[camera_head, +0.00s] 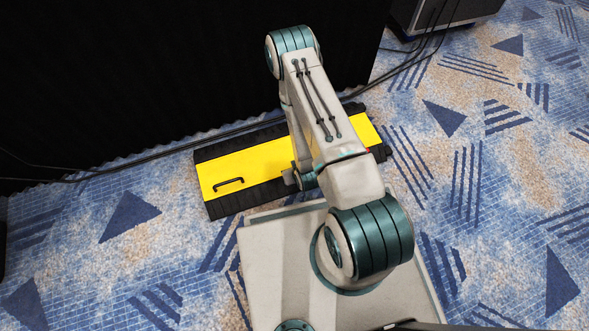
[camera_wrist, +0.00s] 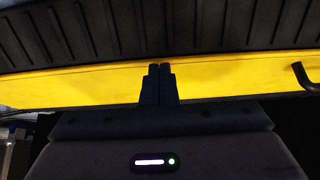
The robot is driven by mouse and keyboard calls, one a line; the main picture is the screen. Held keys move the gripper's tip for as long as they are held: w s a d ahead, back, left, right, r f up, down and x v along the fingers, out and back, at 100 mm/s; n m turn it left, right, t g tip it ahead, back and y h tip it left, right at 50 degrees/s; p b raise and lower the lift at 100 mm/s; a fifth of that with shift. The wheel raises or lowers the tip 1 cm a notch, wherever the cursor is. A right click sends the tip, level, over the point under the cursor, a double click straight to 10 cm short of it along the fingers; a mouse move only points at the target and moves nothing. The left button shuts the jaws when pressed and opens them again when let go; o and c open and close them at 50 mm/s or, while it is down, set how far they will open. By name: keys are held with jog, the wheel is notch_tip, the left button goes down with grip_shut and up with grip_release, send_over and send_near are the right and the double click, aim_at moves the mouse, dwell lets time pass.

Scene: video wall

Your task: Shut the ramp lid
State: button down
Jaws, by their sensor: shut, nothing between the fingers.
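The cable ramp (camera_head: 225,203) is black and ribbed and lies on the carpet by the black curtain. Its yellow lid (camera_head: 258,162) carries a dark bar handle (camera_head: 229,185) near the left end. My arm crosses in front of the lid and hides part of its right half. The lid looks flat or nearly so; I cannot tell if it is fully down. In the wrist view my gripper (camera_wrist: 160,74) is shut and empty, its fingertips in front of the yellow lid (camera_wrist: 225,72). I cannot tell if they touch it. The handle (camera_wrist: 303,77) shows at the right edge.
Black cables (camera_head: 225,133) run along the floor behind the ramp. The black curtain (camera_head: 150,70) hangs close behind them. A dark case (camera_head: 440,15) stands at the top right. The patterned carpet (camera_head: 480,170) is clear to the right.

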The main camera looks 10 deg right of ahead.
jog(key=shift+f+t, duration=0.3)
jog(key=shift+f, duration=0.1)
jog(key=shift+a, duration=0.1)
dwell(0.3)
